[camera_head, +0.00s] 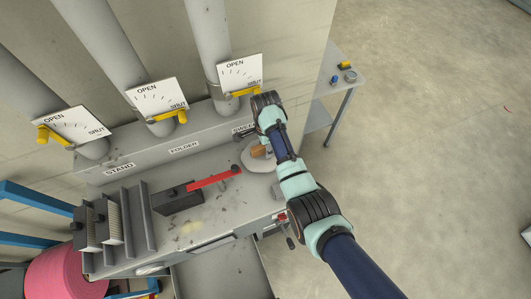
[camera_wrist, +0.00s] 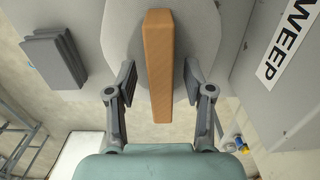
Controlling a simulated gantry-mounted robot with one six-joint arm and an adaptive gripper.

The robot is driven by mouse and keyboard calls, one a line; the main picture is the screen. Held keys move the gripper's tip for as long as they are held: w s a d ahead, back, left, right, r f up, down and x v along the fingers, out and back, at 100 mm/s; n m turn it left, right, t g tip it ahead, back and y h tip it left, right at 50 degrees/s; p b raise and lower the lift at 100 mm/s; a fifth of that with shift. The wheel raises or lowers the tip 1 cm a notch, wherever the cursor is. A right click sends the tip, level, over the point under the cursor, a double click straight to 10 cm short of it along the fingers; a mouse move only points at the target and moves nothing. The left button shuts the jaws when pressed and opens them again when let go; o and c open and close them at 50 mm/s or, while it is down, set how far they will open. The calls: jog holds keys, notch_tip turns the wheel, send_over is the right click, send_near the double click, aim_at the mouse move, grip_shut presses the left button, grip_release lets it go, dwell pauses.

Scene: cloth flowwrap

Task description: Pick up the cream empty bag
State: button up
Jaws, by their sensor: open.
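I cannot make out a cream bag for certain in either view. A small pale cream patch (camera_head: 190,226) lies on the grey bench top in the head view, but I cannot tell whether it is a bag or a stain. My gripper (camera_wrist: 160,75) is open, with one finger on each side of a long orange-brown bar (camera_wrist: 160,45), and no contact is clear. The bar lies over a pale rounded plate (camera_wrist: 122,25). In the head view, the bar (camera_head: 258,151) and plate (camera_head: 258,164) are at the bench's right end, partly hidden by my arm.
A black block (camera_head: 178,199) and red bar (camera_head: 214,180) lie left of the plate. Upright dividers and a pink roll (camera_head: 65,277) are further left. Grey flat pieces (camera_wrist: 52,57) sit left of the plate in the wrist view. A wall with pipes and yellow levers stands behind.

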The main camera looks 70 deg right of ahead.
jog(key=shift+f, duration=0.35)
dwell(0.5)
grip_shut()
